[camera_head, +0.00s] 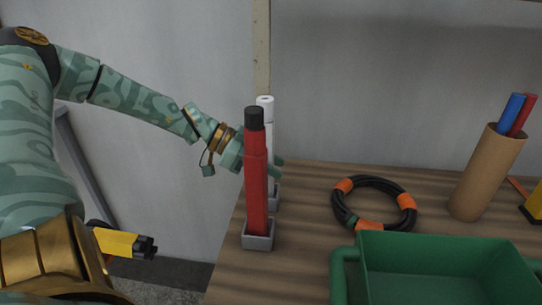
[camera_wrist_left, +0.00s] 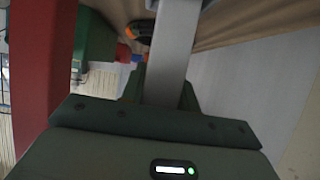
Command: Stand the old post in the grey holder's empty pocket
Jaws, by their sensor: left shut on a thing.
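A red post (camera_head: 256,185) with a dark cap stands upright in the front pocket of the grey holder (camera_head: 258,240) at the table's left edge. A white post (camera_head: 265,103) stands upright just behind it, mostly hidden by the red one. My left gripper (camera_head: 275,166) is shut on the white post, its fingers partly hidden behind the red post. In the left wrist view, the pale post (camera_wrist_left: 174,50) runs between my fingers and the red post (camera_wrist_left: 38,70) is close on the left. I cannot tell whether the white post's foot is seated in the rear pocket. My right gripper is out of view.
A coiled black hose with orange bands (camera_head: 340,208) lies right of the holder. A green bin (camera_head: 440,240) fills the front right. A brown tube (camera_head: 487,170) with blue and red sticks stands farther right. A grey wall closes the back.

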